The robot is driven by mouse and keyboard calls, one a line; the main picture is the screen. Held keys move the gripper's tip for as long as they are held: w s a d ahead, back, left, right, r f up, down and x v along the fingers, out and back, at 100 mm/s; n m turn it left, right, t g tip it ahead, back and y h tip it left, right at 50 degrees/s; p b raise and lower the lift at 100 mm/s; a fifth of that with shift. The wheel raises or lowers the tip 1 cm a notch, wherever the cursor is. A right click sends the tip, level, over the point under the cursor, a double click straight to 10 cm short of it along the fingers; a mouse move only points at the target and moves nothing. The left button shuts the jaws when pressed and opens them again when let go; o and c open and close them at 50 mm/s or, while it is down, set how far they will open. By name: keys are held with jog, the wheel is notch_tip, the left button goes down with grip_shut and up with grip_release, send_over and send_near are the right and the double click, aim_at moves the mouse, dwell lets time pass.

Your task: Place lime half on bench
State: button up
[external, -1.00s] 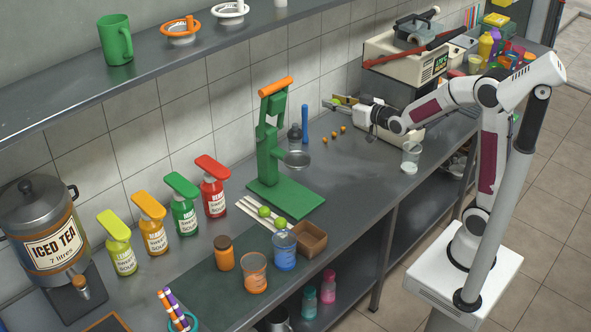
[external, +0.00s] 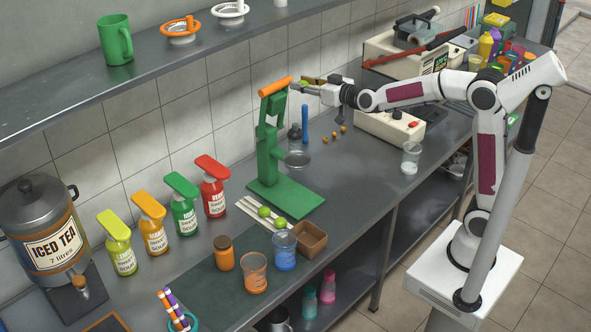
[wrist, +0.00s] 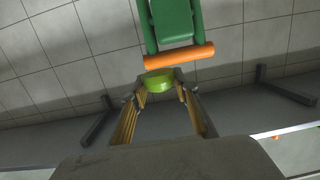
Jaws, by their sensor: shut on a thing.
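My gripper (external: 306,87) is shut on a green lime half (wrist: 158,82), held between the fingertips in the wrist view. In the external view the gripper is raised above the bench (external: 360,190), beside the top of the green press. The orange handle (wrist: 179,56) of the green press (wrist: 172,22) appears just beyond the lime in the wrist view; I cannot tell whether they touch. The press base (external: 285,198) stands on the bench.
Two green round fruits (external: 264,212) lie on white strips in front of the press. A brown box (external: 311,240), blue jar (external: 284,251) and orange cup (external: 255,273) stand nearby. A clear cup (external: 411,158) is at right. Bench right of the press is mostly bare.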

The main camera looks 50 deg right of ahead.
jog(key=w+a+r, duration=0.1)
jog(key=a+r, duration=0.1)
jog(key=a, duration=1.1)
jog(key=w+a+r, duration=0.1)
jog(key=a+r, duration=0.1)
jog(key=a, duration=1.1)
jog(key=s+a+f, duration=0.3)
jog(key=s+a, duration=0.3)
jog(key=a, duration=0.2)
jog(key=s+a+f, duration=0.3)
jog(key=s+a, duration=0.2)
jog(key=a, duration=0.4)
jog(key=s+a+f, duration=0.4)
jog(key=s+a, duration=0.2)
jog(key=a, duration=0.2)
notch_tip(320, 180, down, 28)
jog(key=shift+f+h, duration=0.25)
jog(key=shift+h, duration=0.05)
jog(key=shift+f, duration=3.1)
jog(key=shift+f, duration=0.1)
